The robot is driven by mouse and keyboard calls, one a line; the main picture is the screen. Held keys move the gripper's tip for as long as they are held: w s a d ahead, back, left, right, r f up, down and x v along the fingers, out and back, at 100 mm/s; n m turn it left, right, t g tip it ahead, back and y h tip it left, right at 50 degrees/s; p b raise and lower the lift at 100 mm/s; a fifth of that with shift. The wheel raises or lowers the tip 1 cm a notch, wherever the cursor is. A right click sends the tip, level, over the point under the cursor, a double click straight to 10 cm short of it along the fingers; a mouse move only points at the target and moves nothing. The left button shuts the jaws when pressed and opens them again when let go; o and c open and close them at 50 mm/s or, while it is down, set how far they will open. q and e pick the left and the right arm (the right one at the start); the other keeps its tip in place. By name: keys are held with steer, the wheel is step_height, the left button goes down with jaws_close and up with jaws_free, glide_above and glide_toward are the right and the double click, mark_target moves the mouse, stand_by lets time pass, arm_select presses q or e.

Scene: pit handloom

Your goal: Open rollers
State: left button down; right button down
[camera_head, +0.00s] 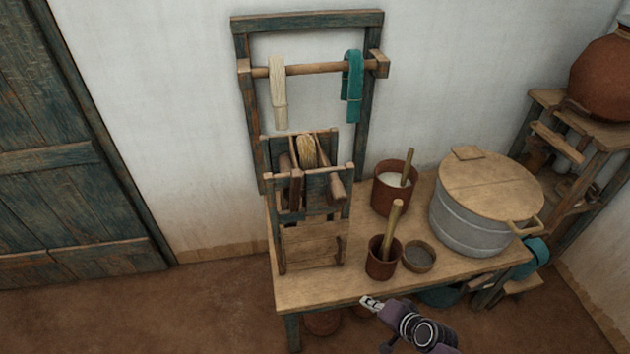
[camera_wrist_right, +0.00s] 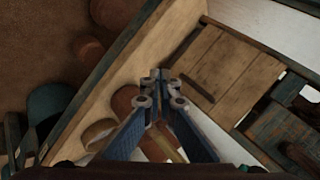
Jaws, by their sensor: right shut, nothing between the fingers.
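The roller stand (camera_head: 315,247) is a small wooden frame on the left part of the table. Dark wooden rollers (camera_head: 337,188) sit in its upper part, with a pale bristle brush (camera_head: 306,150) among them. I cannot tell whether the rollers are apart or touching. The stand's plank side (camera_wrist_right: 232,72) shows in the right wrist view. My right gripper (camera_head: 371,303) is shut and empty, in front of the table's front edge and apart from the stand. Its closed fingertips (camera_wrist_right: 160,88) show in the right wrist view. My left gripper is out of view.
The table (camera_head: 325,287) also holds two brown pots with sticks (camera_head: 381,262) (camera_head: 390,196), a small bowl (camera_head: 418,256) and a lidded metal tub (camera_head: 470,222). A rail (camera_head: 318,69) with cream and teal yarn stands behind. A shelf (camera_head: 575,125) is at right.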

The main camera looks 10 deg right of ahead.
steer(key=w+a+r+m+t+y, duration=0.1)
steer(key=w+r+t+y, duration=0.2)
steer(key=r, duration=1.5)
steer(key=w+a+r+t+y, duration=0.2)
steer(key=w+r+t, duration=0.1)
steer(key=r, duration=1.5)
steer(key=shift+w+m+y+b, duration=0.25)
steer(key=shift+m+y+b, duration=0.15)
steer(key=shift+b, duration=0.05)
steer(key=shift+a, duration=0.1)
steer(key=p, duration=0.5)
glide_above(296, 192)
steer(key=s+d, duration=0.2)
steer(key=d, duration=0.2)
steer(key=shift+s+d+f, duration=0.15)
steer(key=shift+f, duration=0.4)
